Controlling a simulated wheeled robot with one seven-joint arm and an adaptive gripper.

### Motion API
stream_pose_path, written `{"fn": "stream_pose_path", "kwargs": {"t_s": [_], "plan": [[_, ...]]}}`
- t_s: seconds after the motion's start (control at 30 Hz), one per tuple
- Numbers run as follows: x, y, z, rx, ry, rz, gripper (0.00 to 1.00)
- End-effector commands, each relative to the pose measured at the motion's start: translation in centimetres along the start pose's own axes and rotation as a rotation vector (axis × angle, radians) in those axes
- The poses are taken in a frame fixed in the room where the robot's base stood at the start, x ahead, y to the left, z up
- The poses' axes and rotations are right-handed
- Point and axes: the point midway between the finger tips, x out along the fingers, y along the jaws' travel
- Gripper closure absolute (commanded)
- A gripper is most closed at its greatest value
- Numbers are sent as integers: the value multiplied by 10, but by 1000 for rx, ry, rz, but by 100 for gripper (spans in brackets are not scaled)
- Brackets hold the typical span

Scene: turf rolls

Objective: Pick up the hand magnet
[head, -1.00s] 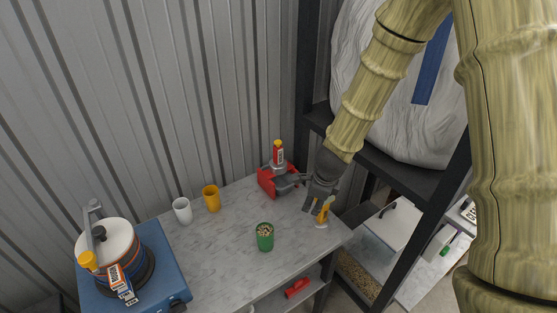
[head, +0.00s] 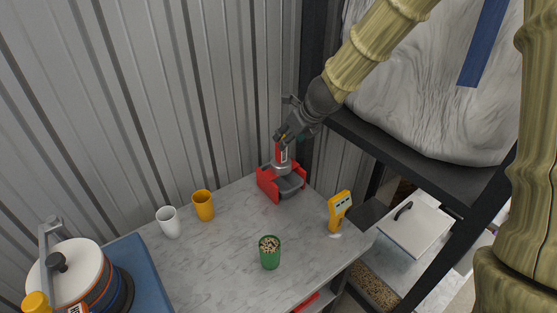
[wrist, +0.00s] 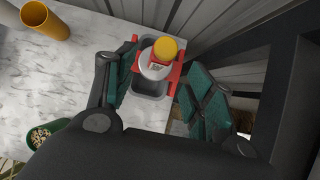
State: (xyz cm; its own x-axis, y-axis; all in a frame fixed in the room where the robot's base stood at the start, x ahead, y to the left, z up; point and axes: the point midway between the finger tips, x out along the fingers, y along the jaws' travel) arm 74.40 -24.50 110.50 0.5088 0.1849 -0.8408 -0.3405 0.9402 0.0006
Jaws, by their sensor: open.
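An upright red item with a pale label and a yellow round top, probably the hand magnet (wrist: 165,48), stands at a red-and-grey holder (head: 267,187) at the table's back right corner. In the head view its red body (head: 281,154) shows just under my gripper (head: 284,139), which hides its top. In the wrist view the yellow top lies between my two open, green-padded fingers (wrist: 160,68). The fingers look apart from it, and nothing is held. I cannot tell how high they are above it.
A yellow meter (head: 339,211) stands near the table's right edge. A green cup of pellets (head: 269,253), an orange cup (head: 203,205) and a white cup (head: 169,222) stand on the marbled table (head: 225,262). A corrugated wall is behind; a dark shelf rack (head: 420,161) is at right.

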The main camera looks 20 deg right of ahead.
Motion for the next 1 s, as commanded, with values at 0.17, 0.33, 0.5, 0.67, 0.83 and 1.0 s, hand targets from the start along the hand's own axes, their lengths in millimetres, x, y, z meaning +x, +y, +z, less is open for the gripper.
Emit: {"fn": "stream_pose_path", "kwargs": {"t_s": [0.17, 0.33, 0.5, 0.67, 0.83, 1.0], "plan": [[22, -2, -2, 4, 2, -1, 46], [36, -2, -2, 3, 1, -2, 46], [41, -1, -1, 1, 1, -1, 46], [50, 1, -2, -1, 2, 0, 46], [66, 2, -2, 0, 2, 0, 46], [81, 3, -3, -1, 2, 0, 46]]}}
